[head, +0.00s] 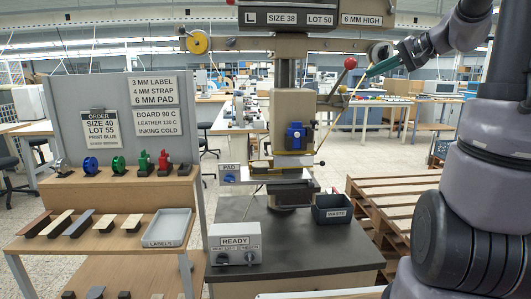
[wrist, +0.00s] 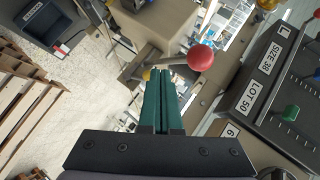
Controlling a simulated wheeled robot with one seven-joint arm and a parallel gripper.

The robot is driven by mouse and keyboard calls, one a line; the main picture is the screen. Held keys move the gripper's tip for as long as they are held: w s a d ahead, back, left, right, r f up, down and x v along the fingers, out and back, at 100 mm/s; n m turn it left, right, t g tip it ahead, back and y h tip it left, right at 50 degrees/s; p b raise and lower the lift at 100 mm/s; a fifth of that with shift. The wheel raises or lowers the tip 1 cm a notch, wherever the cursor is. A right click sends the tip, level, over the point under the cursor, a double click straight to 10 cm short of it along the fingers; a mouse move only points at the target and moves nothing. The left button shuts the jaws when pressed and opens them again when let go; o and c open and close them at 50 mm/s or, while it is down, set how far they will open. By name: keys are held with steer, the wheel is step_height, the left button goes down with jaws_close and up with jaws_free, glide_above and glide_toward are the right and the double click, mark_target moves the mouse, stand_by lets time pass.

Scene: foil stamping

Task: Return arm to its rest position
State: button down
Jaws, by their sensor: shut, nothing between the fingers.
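My gripper (head: 369,74) is at the upper right in the head view, raised beside the stamping press head (head: 315,20). Its green fingers are shut with nothing between them; they also show in the wrist view (wrist: 161,72). The red ball (head: 350,62) of the press lever is just beyond the fingertips, and in the wrist view the ball (wrist: 200,57) is right of them. I cannot tell whether they touch. My arm comes in from the right side of the head view.
The press stands on a dark table (head: 350,252) with a READY box (head: 235,245) and a WASTE bin (head: 333,208). A wooden stand at left holds foil rolls (head: 91,166), several strips and a LABELS tray (head: 168,228). Wooden pallets (head: 395,195) lie at right.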

steer(key=s+a+f+h, duration=0.2)
steer(key=s+a, duration=0.1)
steer(key=s, duration=0.4)
steer(key=s+a+f+n+g+h, duration=0.1)
steer(key=s+a+f+h, duration=0.1)
steer(key=s, duration=0.6)
steer(key=s+a+f+g+h, duration=0.1)
steer(key=s+a+f+h, duration=0.1)
steer(key=s+a, duration=0.3)
steer(key=shift+s+a+f, duration=0.4)
steer(key=shift+s+f, duration=0.3)
steer(key=shift+s, duration=0.5)
